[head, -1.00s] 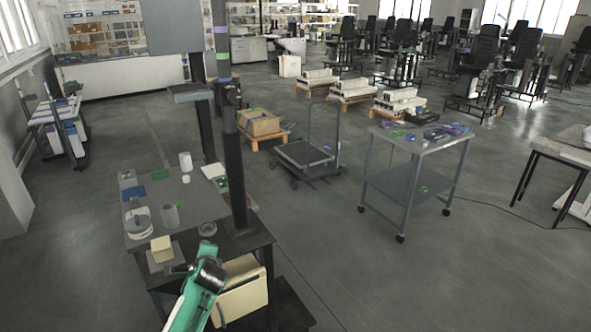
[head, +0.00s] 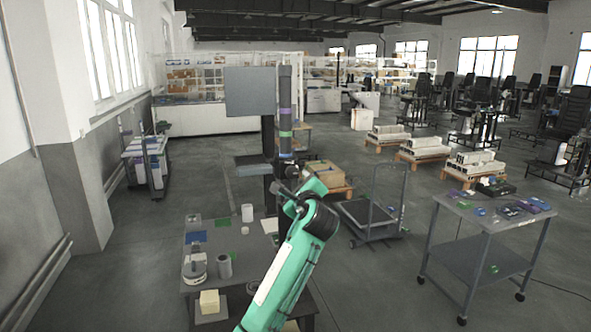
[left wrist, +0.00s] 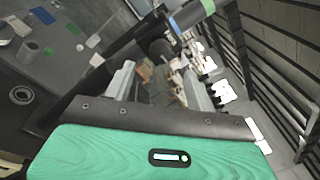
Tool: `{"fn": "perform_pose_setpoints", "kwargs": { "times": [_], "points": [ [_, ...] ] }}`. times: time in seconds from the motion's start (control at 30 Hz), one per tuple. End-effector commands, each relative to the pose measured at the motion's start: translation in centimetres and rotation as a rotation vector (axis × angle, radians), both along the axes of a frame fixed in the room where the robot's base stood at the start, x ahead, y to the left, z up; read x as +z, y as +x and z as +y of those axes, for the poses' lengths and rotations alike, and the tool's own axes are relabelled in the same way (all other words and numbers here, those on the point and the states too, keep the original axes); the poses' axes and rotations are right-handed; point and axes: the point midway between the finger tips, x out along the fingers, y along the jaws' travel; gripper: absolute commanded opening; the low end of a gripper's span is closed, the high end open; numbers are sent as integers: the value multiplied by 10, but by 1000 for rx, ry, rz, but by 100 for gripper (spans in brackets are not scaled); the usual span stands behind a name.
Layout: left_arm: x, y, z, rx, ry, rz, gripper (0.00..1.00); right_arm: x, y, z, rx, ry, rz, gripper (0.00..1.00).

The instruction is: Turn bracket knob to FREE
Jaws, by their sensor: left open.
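A dark lift column (head: 285,100) with purple, green and blue bands rises from the grey bench (head: 205,262). A dark bracket part (head: 285,158) sits on it just below the bands. My left gripper (head: 281,189) is just below this part, in front of the column, and is open. In the left wrist view the column's banded part (left wrist: 190,14) lies beyond the fingers (left wrist: 160,75), and nothing is clearly held between them. I cannot make out the knob or its FREE mark. My right gripper is not in view.
A white cup (head: 247,212), a grey cylinder (head: 224,265) and a yellowish block (head: 209,301) stand on the bench. A grey panel (head: 250,91) is behind the column.

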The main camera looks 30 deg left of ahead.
Motion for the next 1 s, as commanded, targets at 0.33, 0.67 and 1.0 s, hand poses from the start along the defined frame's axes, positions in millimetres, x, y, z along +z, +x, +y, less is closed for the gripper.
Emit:
{"fn": "perform_pose_setpoints", "kwargs": {
  "times": [0.33,0.67,1.0],
  "points": [
    [3,44,41,-1,0,1,56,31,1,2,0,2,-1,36],
    [0,56,52,-3,-1,-1,56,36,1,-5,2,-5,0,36],
    [0,55,52,-3,-1,-1,28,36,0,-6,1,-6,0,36]
  ]
}}
